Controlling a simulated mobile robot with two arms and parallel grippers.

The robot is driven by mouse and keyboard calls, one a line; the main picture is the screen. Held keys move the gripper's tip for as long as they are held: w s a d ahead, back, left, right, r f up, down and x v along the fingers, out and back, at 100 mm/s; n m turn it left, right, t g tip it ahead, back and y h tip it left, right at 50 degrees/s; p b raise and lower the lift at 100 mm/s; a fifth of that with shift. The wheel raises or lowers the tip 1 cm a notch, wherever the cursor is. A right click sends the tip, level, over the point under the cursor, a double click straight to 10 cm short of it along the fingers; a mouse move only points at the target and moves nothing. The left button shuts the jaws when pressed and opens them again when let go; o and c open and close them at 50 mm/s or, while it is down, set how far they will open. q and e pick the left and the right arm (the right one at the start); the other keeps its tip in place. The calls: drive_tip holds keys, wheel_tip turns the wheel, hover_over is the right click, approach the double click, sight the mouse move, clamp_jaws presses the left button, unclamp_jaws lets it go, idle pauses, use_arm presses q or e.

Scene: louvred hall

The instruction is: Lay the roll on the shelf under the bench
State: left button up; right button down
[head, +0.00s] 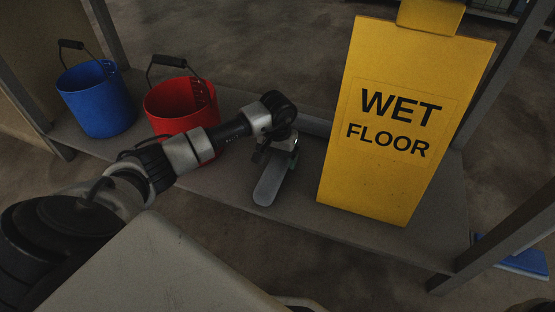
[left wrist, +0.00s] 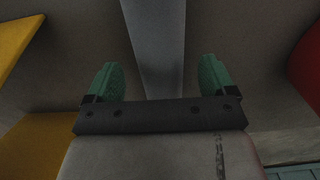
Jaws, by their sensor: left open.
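The roll (head: 268,184) is a pale grey, rounded-ended length on the grey shelf (head: 235,207), between the red bucket and the yellow sign. My left gripper (head: 280,160) reaches over the roll's far part and hides it. In the left wrist view the roll (left wrist: 155,45) runs between the two green fingertips of the left gripper (left wrist: 158,78), with a gap on each side. The left gripper is open. I cannot tell how close the roll's underside is to the shelf. My right gripper is out of view.
A blue bucket (head: 96,98) and a red bucket (head: 183,105) stand left on the shelf. A yellow WET FLOOR sign (head: 385,165) stands close to the right. Dark uprights (head: 515,225) bound the shelf. A blue object (head: 520,262) lies at far right.

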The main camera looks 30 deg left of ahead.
sight(278, 162)
use_arm(q)
wheel_tip(278, 162, up, 7)
drive_tip(key=p, duration=0.3)
drive_tip(key=shift+r, duration=0.2)
drive_tip(key=shift+r+p, duration=0.3)
drive_tip(key=shift+r, duration=0.15)
